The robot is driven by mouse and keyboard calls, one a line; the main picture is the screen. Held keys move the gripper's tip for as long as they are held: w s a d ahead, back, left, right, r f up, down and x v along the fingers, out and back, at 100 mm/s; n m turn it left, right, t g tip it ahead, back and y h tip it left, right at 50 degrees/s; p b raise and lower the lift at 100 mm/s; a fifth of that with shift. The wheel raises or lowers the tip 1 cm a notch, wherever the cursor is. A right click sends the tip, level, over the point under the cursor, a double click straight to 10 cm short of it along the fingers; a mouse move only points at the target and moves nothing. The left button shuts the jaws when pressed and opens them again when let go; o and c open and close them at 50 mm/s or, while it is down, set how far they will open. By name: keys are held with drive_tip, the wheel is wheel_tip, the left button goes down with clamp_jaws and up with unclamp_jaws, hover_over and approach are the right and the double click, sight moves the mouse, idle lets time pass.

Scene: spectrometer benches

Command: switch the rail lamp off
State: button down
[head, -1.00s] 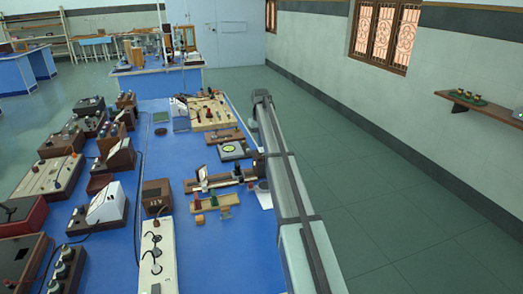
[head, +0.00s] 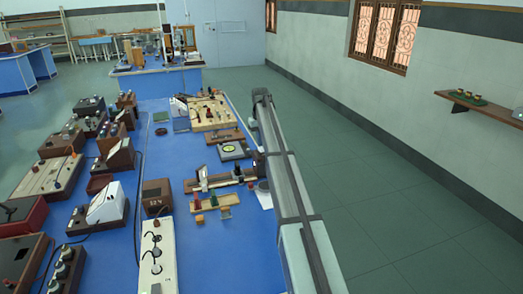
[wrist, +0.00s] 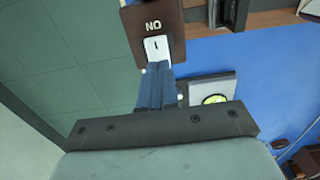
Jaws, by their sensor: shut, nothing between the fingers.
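A brown switch box (wrist: 154,50) lies under my gripper in the wrist view. It carries a white rocker switch (wrist: 156,46) with a short dark mark, and a label that reads "NO" from this side. My gripper (wrist: 158,68) is shut and empty, with its blue-grey fingertips at the rocker's near edge. I cannot tell whether they touch it. In the head view the rail (head: 220,181) runs across the bench with several mounts on it. My arm hides most of its right end. I cannot make out the lamp or whether it is lit.
A pale plate with a yellow-green disc (head: 233,150) lies behind the rail; it also shows close beside my fingers in the wrist view (wrist: 214,99). A brown meter box (head: 157,197) stands left. Blue bench top is clear at front centre.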

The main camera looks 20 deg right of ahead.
drive_tip(key=shift+r, duration=2.9)
